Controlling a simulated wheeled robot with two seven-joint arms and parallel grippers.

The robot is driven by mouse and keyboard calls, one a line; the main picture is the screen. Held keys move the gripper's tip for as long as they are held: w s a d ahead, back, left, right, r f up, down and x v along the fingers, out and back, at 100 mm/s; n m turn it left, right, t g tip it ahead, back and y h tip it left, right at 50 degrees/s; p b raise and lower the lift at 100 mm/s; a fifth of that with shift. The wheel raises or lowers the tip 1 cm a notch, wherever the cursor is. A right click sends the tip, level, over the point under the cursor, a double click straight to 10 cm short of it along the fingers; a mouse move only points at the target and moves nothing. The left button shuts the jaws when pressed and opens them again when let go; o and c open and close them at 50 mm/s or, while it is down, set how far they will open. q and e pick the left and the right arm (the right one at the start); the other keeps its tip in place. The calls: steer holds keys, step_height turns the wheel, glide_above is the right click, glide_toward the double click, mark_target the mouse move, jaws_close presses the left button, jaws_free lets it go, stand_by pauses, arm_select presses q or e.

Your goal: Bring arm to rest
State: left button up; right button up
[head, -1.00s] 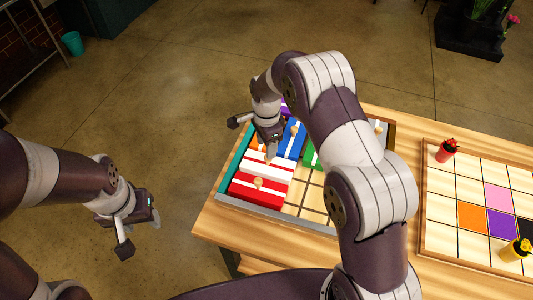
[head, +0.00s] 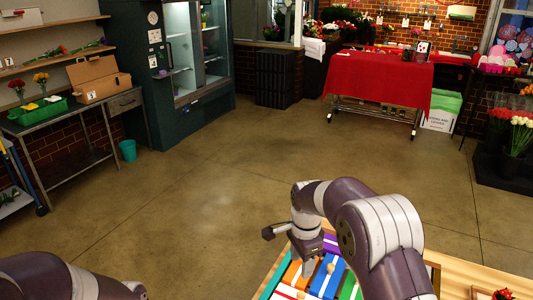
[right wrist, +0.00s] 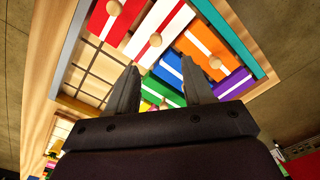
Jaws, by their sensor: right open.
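My right gripper (head: 305,268) is over the tray of coloured blocks in the head view. In the right wrist view its two fingers (right wrist: 156,82) are apart, with nothing held between them. Several have round wooden knobs. My left arm (head: 75,282) shows at the lower left; its gripper is outside the picture.
The tray's teal edge (head: 273,277) is close to my right gripper. Open floor (head: 200,210) lies beyond the table. Farther back are a red-covered table (head: 378,85), a glass-door cooler (head: 185,50) and a metal bench (head: 60,125).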

steer(key=s+d+n, duration=0.2)
steer(key=s+n, duration=0.5)
steer(key=s, duration=0.4)
steer(key=s+d+r+n+t, duration=0.1)
steer(key=s+d+n, duration=0.2)
steer(key=s+n, duration=0.4)
steer(key=s, duration=0.4)
steer(key=shift+d+n, duration=0.25)
steer(key=shift+n, duration=0.05)
steer(key=shift+s, duration=0.15)
